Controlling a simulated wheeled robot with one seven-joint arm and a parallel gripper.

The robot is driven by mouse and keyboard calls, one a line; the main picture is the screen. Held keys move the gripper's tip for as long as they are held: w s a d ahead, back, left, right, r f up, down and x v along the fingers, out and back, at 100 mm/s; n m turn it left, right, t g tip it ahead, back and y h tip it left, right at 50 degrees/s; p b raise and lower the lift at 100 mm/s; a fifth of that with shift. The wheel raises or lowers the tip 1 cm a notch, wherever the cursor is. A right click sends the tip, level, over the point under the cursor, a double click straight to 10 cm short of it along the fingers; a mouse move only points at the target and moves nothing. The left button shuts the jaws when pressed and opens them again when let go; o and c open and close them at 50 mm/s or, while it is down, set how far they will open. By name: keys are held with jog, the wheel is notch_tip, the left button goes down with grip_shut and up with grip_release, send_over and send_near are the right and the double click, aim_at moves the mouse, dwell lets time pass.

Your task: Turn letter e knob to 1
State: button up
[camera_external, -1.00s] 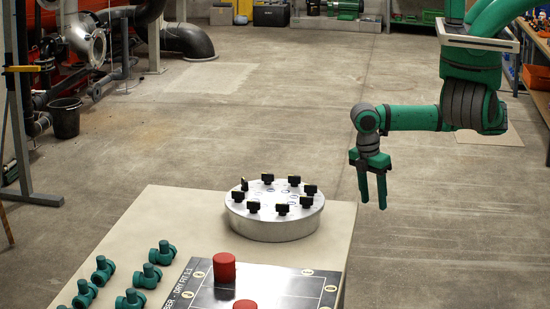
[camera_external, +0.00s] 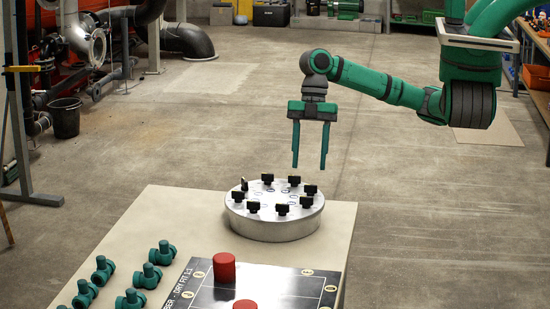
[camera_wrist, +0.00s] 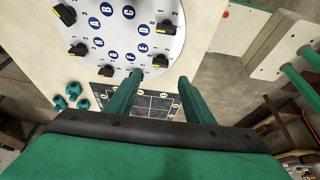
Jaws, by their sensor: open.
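A round silver disc (camera_external: 275,229) stands on the pale table and carries a ring of black knobs, with small blue letter marks inside the ring. In the wrist view the disc (camera_wrist: 118,30) fills the upper middle, with round blue letter badges beside its knobs. One knob (camera_wrist: 160,61) shows between my fingertips in that view. My gripper (camera_external: 309,166) is open and empty, fingers pointing down, above the disc's far right edge and apart from the knobs.
Several green valve fittings (camera_external: 103,270) stand on the table at the left. A black marked board (camera_external: 290,285) with red cylinders (camera_external: 224,267) lies in front of the disc. The floor right of the table is clear.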

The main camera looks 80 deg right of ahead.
aim_at(306, 202)
jog(key=x, duration=0.8)
jog(key=shift+a+f, duration=0.1)
jog(key=shift+f, duration=0.3)
jog(key=c, duration=1.1)
